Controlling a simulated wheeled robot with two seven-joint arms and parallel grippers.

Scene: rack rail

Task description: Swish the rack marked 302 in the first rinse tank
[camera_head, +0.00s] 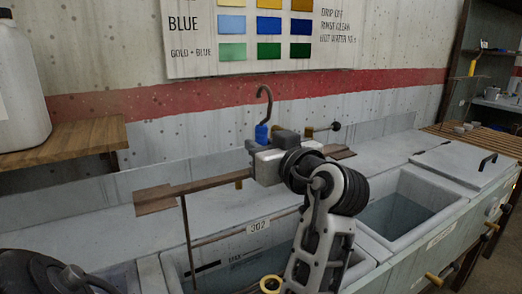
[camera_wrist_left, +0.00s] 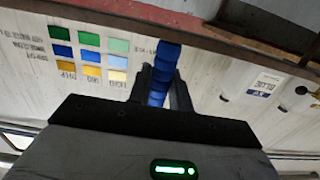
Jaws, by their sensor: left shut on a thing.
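The rack marked 302 has a brown top bar (camera_head: 205,184), a thin upright rod (camera_head: 188,240), a white 302 tag (camera_head: 258,225) and a dark hook (camera_head: 266,100) above a blue grip. My left gripper (camera_head: 262,143) is shut on the blue grip, which also shows between the fingers in the left wrist view (camera_wrist_left: 163,72). The rack hangs over the near tank (camera_head: 152,275), its rod reaching down into the opening. My arm hides much of the rack and tank, and I cannot tell whether the rack touches liquid. My right gripper is not in view.
Another open tank (camera_head: 435,187) with dark liquid stands to the right, beside a lidded section (camera_head: 465,160). A wooden shelf (camera_head: 70,138) holds a white jug (camera_head: 20,85) at left. A colour chart (camera_head: 225,65) hangs on the back wall.

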